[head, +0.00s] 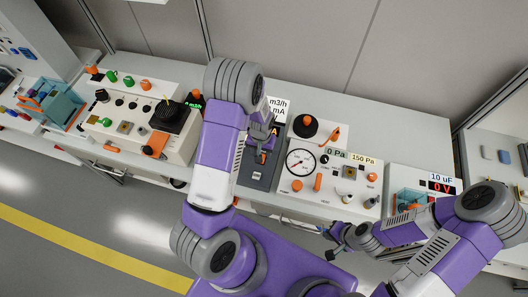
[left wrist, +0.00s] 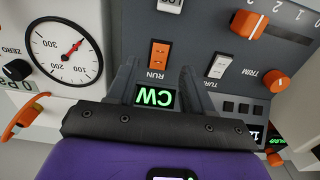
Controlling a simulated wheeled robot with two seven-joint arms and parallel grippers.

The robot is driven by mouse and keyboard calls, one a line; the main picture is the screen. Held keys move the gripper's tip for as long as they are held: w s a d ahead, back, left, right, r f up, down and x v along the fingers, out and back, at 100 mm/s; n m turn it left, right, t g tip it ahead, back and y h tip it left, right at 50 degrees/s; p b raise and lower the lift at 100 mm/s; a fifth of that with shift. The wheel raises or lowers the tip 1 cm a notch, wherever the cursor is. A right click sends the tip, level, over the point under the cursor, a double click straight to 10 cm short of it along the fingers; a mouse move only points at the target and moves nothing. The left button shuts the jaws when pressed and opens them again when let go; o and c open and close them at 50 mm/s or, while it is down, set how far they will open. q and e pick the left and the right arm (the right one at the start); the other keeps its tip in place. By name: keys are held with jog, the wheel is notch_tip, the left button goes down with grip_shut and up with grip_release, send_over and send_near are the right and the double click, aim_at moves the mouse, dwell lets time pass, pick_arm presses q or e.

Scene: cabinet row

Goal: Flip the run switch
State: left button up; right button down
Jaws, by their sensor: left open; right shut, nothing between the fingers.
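My left gripper (left wrist: 158,76) is open, with one finger on each side of the switch's near end. I cannot tell whether the fingers touch the panel. In the head view my left gripper (head: 265,147) is over the dark panel, and the arm and gripper hide the switch. My right gripper (head: 335,242) is shut and empty, low in front of the gauge console (head: 335,205).
In the left wrist view, a white rocker (left wrist: 217,66) and an orange trim knob (left wrist: 276,81) sit right of the run switch. A dial gauge (left wrist: 66,52) is to the left. Cream consoles (head: 135,125) stand left in the head view.

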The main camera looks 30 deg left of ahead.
pick_arm(q)
jog(key=f, duration=0.5)
jog(key=shift+s+f, duration=0.1)
jog(key=shift+s, duration=0.25)
grip_shut()
jog(key=shift+w, duration=0.2)
jog(key=shift+w+a+g+b, duration=0.1)
jog(key=shift+w+g+b, duration=0.1)
jog(key=shift+g+b, duration=0.6)
jog(key=shift+g+h, duration=0.3)
jog(key=shift+g, duration=0.4)
